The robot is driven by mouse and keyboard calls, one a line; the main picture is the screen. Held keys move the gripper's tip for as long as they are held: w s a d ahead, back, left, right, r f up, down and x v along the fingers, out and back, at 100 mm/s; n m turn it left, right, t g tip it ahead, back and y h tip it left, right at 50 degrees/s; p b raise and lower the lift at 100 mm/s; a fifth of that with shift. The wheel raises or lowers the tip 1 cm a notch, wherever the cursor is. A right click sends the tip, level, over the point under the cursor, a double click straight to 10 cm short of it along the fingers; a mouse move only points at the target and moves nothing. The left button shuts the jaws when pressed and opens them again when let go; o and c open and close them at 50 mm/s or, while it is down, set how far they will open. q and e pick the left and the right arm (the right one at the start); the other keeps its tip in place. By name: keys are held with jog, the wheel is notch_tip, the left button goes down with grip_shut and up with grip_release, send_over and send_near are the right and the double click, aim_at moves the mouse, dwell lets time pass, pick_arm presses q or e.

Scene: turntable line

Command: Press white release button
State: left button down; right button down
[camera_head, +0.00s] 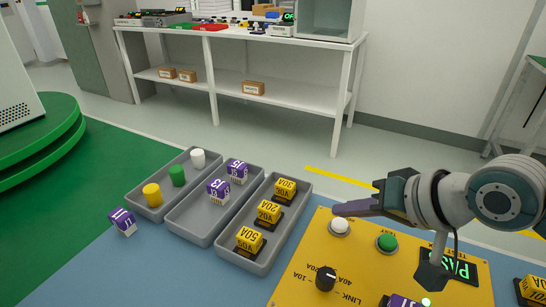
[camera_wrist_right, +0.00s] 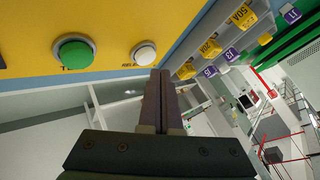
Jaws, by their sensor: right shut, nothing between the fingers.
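The white release button (camera_head: 340,226) sits at the upper left of the yellow panel (camera_head: 305,262). It also shows in the right wrist view (camera_wrist_right: 143,54), just beyond the fingertips. My right gripper (camera_head: 338,209) reaches in from the right, with its fingers shut together and empty. In the right wrist view its fingertips (camera_wrist_right: 160,73) lie right beside the white button's rim. I cannot tell whether they touch the button. My left gripper is not in view.
A green button (camera_head: 386,243) and a black knob (camera_head: 325,279) are on the same panel, near a lit green PASS display (camera_head: 455,265). Grey trays (camera_head: 186,232) with coloured parts stand to the left. A purple block (camera_head: 122,221) lies outside them.

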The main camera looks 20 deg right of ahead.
aim_at(344, 229)
jog(key=shift+f, duration=0.1)
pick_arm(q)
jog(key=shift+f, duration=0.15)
pick_arm(e)
jog(key=shift+f, duration=0.35)
